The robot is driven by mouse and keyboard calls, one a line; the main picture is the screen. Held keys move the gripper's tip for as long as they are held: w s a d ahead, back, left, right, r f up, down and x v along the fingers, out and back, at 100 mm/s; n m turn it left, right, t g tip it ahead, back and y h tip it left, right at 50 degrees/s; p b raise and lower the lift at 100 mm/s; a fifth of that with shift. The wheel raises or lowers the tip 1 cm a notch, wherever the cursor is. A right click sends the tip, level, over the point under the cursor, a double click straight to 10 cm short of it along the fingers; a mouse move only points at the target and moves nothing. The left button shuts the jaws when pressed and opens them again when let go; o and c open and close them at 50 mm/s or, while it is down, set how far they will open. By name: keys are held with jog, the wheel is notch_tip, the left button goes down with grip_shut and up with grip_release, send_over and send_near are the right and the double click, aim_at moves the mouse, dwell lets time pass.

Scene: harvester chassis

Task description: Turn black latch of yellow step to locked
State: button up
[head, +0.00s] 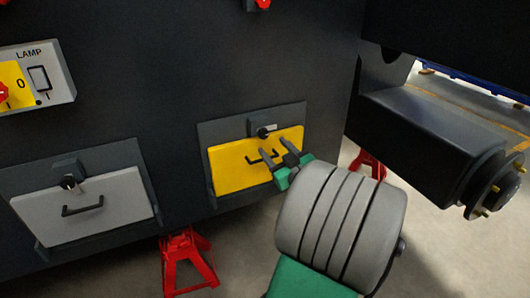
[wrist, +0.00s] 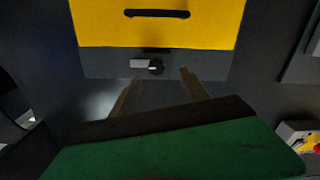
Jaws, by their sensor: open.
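The yellow step (head: 232,170) is a yellow panel in a dark frame at the middle of the head view. Its latch (head: 264,131), a small dark knob with a pale tab, sits just above the panel's top edge. In the wrist view, which is upside down, the latch (wrist: 156,67) lies below the yellow panel (wrist: 100,25), with its pale tab pointing left. My gripper (head: 276,146) is open and empty. Its fingertips (wrist: 159,77) are close to the latch and on either side of it in the picture; I cannot tell whether they touch it.
A grey step (head: 110,215) with its own latch (head: 69,183) and handle is at left. A LAMP switch box (head: 62,70) is at upper left. Red stands (head: 187,262) are under the chassis. A dark beam with a hub (head: 490,185) juts out at right.

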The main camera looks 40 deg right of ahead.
aim_at(265, 134)
jog(key=x, duration=0.7)
jog(key=shift+w+d+r, duration=0.2)
jog(key=shift+d+r, duration=0.05)
jog(key=shift+d, duration=0.05)
jog(key=shift+c, duration=0.4)
grip_shut()
